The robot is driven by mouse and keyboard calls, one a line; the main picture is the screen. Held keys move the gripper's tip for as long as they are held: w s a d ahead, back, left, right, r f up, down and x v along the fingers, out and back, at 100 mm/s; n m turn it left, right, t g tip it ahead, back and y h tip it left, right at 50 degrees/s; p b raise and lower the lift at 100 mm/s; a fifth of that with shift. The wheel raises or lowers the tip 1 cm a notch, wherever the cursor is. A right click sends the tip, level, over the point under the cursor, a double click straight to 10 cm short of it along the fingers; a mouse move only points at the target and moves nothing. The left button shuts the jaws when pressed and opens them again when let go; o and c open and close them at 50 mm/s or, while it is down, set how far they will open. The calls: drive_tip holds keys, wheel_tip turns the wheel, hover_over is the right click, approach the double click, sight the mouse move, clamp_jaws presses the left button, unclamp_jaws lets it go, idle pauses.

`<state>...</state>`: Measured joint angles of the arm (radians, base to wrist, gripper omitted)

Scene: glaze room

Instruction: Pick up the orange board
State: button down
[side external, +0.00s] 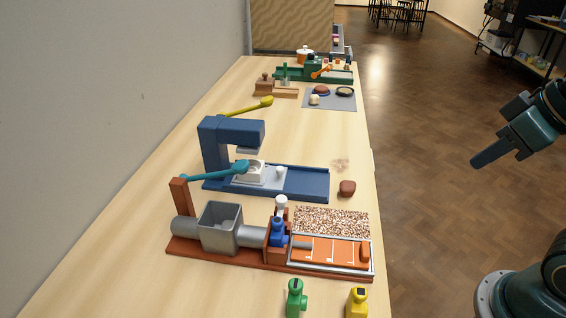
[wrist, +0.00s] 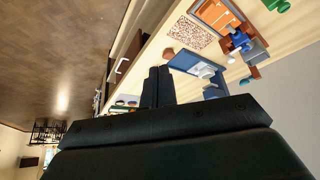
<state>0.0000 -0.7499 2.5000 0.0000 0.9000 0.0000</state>
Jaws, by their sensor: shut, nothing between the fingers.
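The orange board (side external: 325,252) is flat with white marks and lies in a grey-edged frame at the right end of a red-brown extruder-like machine (side external: 220,228). A small orange block (side external: 365,252) is at the board's right end. In the wrist view the orange board (wrist: 215,14) shows at the top, partly cut off by the picture edge. My gripper (side external: 474,164) is off the table's right side, above the floor and well apart from the board. Its dark fingers (wrist: 157,72) are together and empty.
A speckled panel (side external: 331,221) lies right behind the board. A blue press (side external: 290,180) and a brown lump (side external: 347,188) are further back. A green bottle (side external: 296,298) and a yellow bottle (side external: 357,302) stand in front. The floor between table and arm is clear.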

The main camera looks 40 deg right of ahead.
idle(0.3)
drive_tip(key=c, duration=1.3)
unclamp_jaws()
drive_tip(key=w+a+f+n+g+y, duration=0.1)
drive_tip(key=w+a+f+n+g, duration=0.1)
drive_tip(key=n, duration=0.7)
drive_tip(key=w+a+f+n+g+y, duration=0.1)
drive_tip(key=w+a+f+n+g, duration=0.2)
drive_tip(key=w+n, duration=0.4)
drive_tip(key=w+a+f+n+g+y, duration=0.1)
drive_tip(key=w+n, duration=0.4)
drive_tip(key=n, duration=0.6)
drive_tip(key=shift+a+f+g, duration=0.8)
drive_tip(key=shift+g, duration=0.6)
drive_tip(key=shift+f, duration=0.1)
